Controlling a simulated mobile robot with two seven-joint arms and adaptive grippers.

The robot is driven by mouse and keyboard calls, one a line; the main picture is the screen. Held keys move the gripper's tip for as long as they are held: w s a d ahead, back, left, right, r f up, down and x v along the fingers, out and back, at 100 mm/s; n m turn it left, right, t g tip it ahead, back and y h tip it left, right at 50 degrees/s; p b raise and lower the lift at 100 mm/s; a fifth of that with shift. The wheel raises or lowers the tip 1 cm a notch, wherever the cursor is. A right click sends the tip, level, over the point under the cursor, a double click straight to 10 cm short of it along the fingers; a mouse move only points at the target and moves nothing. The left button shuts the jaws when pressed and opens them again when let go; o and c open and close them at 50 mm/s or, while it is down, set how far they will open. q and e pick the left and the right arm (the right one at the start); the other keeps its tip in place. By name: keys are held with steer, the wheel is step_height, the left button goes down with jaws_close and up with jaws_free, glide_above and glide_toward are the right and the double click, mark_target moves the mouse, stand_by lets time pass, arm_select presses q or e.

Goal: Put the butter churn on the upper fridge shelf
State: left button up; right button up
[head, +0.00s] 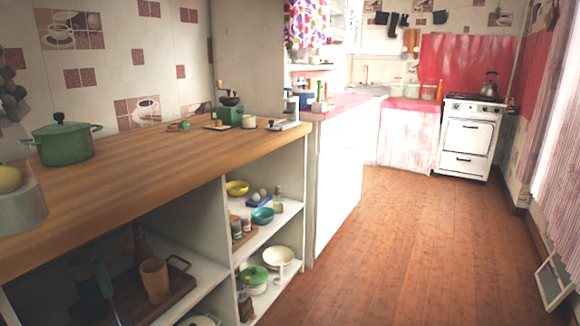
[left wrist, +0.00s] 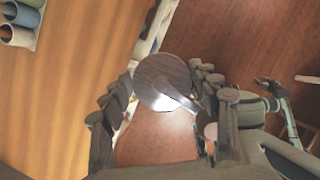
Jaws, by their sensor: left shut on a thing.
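In the left wrist view my left gripper (left wrist: 163,95) is shut on a round, shiny grey thing seen end-on, likely the butter churn (left wrist: 158,78). The fingers press on it from both sides. It is held above the floor, just off the counter edge; its lower part is hidden. Part of my other arm, with what looks like the right gripper (left wrist: 274,92), shows at the right of this view; its fingers are too unclear to judge. Neither gripper shows in the head view. No fridge shelf can be made out in either view.
A wooden counter (head: 130,172) runs along the left, holding a green pot (head: 64,142) and a coffee grinder (head: 229,112). Open shelves below hold bowls, jars and a tray. A white stove (head: 468,138) stands at the far end.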

arm_select(q)
steer(key=shift+s+d+r, duration=0.1)
steer(key=shift+s+d, duration=0.05)
steer(key=shift+a, duration=0.2)
steer(key=shift+a+f+m, duration=0.3)
steer(key=shift+a+f, duration=0.35)
steer(key=shift+a, duration=0.35)
steer(key=w+a+f+m+g+h, duration=0.15)
steer(key=f+m, duration=0.35)
steer(key=f, duration=0.5)
steer(key=w+a+f+m+h, duration=0.1)
steer(key=a+f+m+h, duration=0.3)
steer(key=f, duration=0.5)
steer(key=w+d+f+m+g+y, duration=0.2)
steer(key=d+f+m+g, duration=0.1)
steer(key=d+f+m, duration=0.6)
steer(key=w+d+f+m+g+y, duration=0.2)
steer(key=d+f+m, duration=0.7)
steer(key=d+m, duration=0.7)
steer(key=m+g+y, duration=0.1)
steer(key=m+g, duration=0.1)
steer(key=shift+w+d+f+m, duration=0.2)
steer(key=shift+d+m, duration=0.2)
